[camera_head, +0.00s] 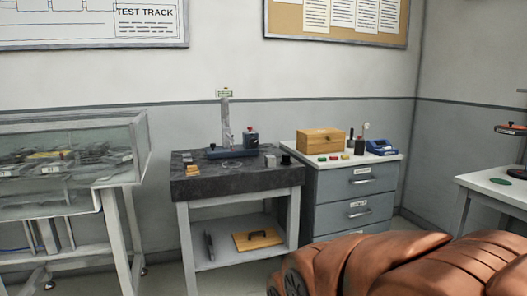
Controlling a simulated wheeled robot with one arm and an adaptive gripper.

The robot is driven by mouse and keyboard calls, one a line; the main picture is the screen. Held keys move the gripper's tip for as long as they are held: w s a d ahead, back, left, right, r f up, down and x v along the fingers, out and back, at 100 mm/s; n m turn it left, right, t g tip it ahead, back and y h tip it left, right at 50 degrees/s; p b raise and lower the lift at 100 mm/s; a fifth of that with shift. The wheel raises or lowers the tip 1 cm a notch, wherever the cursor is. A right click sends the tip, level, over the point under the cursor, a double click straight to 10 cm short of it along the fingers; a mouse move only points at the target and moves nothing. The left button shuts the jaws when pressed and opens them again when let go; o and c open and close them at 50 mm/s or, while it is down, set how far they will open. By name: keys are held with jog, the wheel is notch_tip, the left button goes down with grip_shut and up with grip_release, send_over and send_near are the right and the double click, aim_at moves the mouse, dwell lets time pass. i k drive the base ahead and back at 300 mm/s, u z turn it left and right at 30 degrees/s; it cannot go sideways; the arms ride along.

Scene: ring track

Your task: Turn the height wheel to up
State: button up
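On the dark stone-topped table (203,187) stands an upright grey column (226,122) with a small green-and-white label (224,92) at its top. A low dark blue base (228,153) lies at its foot. A small dark blue block (251,138) with a red spot on top stands right of the column. I cannot make out which part is the height wheel or how it is turned; it is too small or hidden here. A copper-brown ribbed shape, probably my arm, fills the bottom right. My gripper's fingers do not show.
A glass-walled case (75,160) on legs stands at left. A grey drawer cabinet (338,205) right of the stone table holds a wooden box (320,141) and small items. A white table (490,187) stands at far right. Some floor shows between the furniture.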

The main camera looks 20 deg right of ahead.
aim_at(253, 143)
jog(key=u, duration=0.85)
jog(key=i, duration=1.25)
jog(key=z, duration=0.55)
jog(key=i, duration=0.8)
jog(key=z, duration=0.8)
